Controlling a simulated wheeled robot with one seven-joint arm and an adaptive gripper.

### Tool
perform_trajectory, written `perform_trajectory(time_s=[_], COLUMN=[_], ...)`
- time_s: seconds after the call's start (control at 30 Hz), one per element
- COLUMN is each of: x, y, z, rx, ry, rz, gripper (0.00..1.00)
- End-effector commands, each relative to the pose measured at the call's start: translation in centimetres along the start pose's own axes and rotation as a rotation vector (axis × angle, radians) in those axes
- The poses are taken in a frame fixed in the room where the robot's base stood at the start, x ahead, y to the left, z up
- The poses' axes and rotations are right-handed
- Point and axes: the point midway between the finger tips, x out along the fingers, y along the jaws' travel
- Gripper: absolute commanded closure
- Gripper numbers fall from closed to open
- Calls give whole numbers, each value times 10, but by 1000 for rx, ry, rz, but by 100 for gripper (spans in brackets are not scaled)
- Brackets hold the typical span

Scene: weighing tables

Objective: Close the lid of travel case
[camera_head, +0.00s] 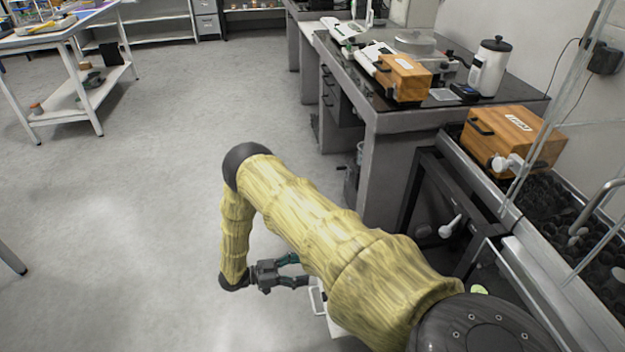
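My gripper (300,270) is low over the floor, left of my own yellow arm. Its two dark fingers point right and stand apart, with no object visible between them. Just below and right of them is a pale thing with a white handle-like loop (317,301). My arm hides most of it, so I cannot tell whether it is the travel case or how a lid stands. Two wooden cases with dark handles and labels also show: one (403,78) on the bench, one (513,138) on the right counter. Both look shut and are far from my gripper.
A grey bench (415,122) holds scales and a white jug (490,67) with a dark lid. A sink tap (597,205) and glass panes are at right. A white table (62,37) stands far left. The floor (120,220) at left is clear.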

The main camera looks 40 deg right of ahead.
Motion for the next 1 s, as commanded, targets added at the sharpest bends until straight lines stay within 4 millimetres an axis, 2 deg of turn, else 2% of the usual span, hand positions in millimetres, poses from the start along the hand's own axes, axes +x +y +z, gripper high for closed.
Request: perform_trajectory(time_s=[0.2,0.4,1.0], x=[-37,-56,-60], y=[-1,-2,-2], z=[-7,-10,-12], rx=[7,10,11], ry=[7,12,13], rz=[0,-1,0], gripper=[10,10,10])
